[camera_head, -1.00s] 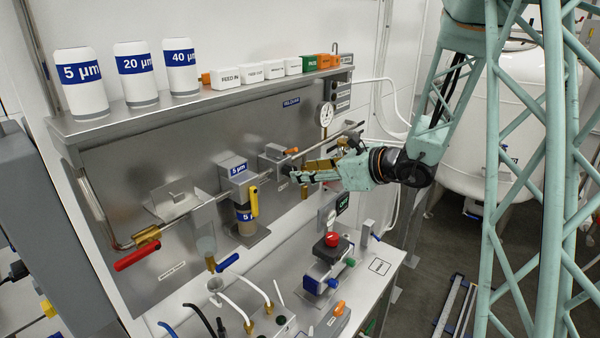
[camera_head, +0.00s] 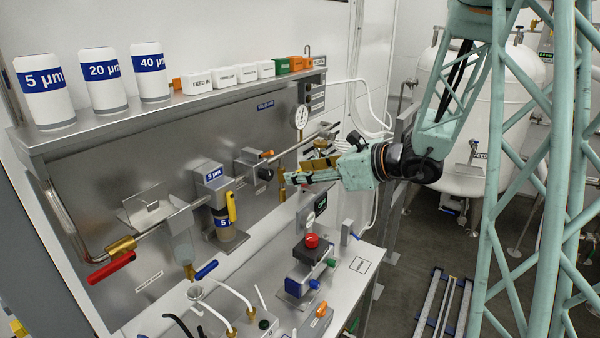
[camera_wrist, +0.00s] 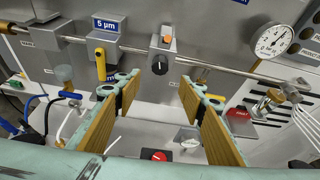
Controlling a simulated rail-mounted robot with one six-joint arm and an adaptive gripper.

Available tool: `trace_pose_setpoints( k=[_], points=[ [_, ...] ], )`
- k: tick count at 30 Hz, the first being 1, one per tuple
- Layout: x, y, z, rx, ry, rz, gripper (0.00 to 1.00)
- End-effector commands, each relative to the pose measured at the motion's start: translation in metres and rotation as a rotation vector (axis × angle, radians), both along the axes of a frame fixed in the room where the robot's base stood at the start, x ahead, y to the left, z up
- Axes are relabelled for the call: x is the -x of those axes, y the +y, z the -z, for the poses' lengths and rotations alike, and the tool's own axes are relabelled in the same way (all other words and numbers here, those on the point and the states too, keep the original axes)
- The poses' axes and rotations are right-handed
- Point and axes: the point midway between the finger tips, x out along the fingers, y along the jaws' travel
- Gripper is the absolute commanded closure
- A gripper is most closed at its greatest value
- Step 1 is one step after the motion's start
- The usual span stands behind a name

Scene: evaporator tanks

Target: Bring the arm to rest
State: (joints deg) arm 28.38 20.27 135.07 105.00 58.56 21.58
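My arm is teal with black joints and reaches in from the right in the head view. My gripper (camera_head: 298,172) is in front of the right part of the steel panel (camera_head: 130,235). In the wrist view my gripper (camera_wrist: 158,95) has its two tan-padded fingers wide apart with nothing between the pads. Beyond the gap is a grey block with a black knob (camera_wrist: 160,65), which also shows in the head view (camera_head: 265,174), just left of the fingertips. I see no contact between fingers and knob.
A filter housing labelled 5 µm (camera_head: 213,185) with a yellow handle and a red-handled valve (camera_head: 112,268) are on the panel. A pressure gauge (camera_head: 301,118) is above the gripper. White cartridges (camera_head: 103,82) stand on the shelf. A bench (camera_head: 345,290) with a red button lies below.

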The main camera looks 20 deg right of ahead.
Motion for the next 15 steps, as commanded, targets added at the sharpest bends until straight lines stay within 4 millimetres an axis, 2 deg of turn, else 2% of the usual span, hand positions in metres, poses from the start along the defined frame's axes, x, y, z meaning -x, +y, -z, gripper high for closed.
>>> trace_pose_setpoints(
  k=[12,15],
  points=[
    [-0.0001,0.0001,0.0000,0.000,0.000,0.000,0.63],
    [0.0028,0.0052,-0.0013,0.010,-0.003,-0.016,0.63]
  ],
)
